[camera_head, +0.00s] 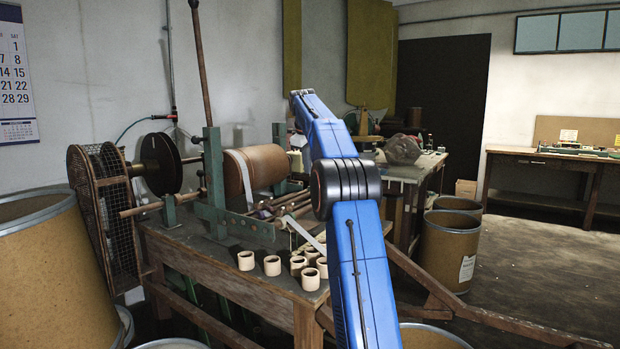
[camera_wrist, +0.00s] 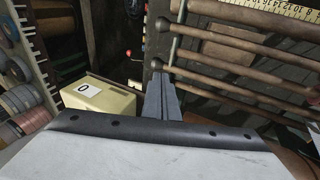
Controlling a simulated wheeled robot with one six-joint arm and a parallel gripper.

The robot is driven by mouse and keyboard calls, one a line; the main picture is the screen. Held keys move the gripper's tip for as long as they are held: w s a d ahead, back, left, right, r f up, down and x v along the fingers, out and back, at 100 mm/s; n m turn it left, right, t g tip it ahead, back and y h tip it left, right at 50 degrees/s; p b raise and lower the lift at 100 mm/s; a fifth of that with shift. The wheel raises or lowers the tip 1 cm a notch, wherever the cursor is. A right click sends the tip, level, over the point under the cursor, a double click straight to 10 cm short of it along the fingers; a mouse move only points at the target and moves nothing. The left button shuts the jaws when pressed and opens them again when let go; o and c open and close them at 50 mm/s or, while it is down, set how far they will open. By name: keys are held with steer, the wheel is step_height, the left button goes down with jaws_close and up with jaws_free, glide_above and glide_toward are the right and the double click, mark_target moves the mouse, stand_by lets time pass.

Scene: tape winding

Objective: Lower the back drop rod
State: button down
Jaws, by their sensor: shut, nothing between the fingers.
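My gripper (camera_wrist: 163,98) is shut and empty in the wrist view, its grey fingers together. Its tip is beside the left ends of several brown wooden rods (camera_wrist: 235,81) with round knobs. A thin metal rod (camera_wrist: 178,33) crosses those ends. In the head view my arm hides the gripper and part of the winding machine. The machine has a brown roller (camera_head: 268,167) with a pale tape over it, between green posts (camera_head: 213,165). A tall brown rod (camera_head: 201,60) stands nearly upright by the front post. I cannot tell which rod is the back drop rod.
The machine's wooden table (camera_head: 250,283) holds several small cream rings (camera_head: 272,265) at its front. A wire-mesh wheel guard (camera_head: 100,215) and a large drum (camera_head: 45,265) stand left. In the wrist view, a cream box (camera_wrist: 98,97) and tape rolls (camera_wrist: 22,98) lie left of the gripper.

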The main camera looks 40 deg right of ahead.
steer(key=v, duration=0.6)
steer(key=shift+a, duration=0.1)
stand_by(0.4)
steer(key=s+a+f+m+t+y, duration=0.1)
steer(key=s+a+f, duration=0.1)
steer(key=s+a, duration=0.95)
steer(key=s+a+f+m, duration=0.1)
steer(key=s+a+f, duration=0.2)
steer(key=s+a, duration=0.8)
steer(key=s+a+f+m, duration=0.1)
steer(key=s+a+f, duration=0.3)
steer(key=s+f, duration=0.5)
steer(key=s+a+f+y, duration=0.1)
steer(key=s+a+f, duration=0.4)
steer(key=s+f, duration=0.4)
steer(key=s+a+f+m+y, duration=0.1)
steer(key=s+a+f, duration=0.4)
steer(key=s+f, duration=0.4)
steer(key=s, duration=0.3)
steer(key=shift+f+m+t, duration=0.3)
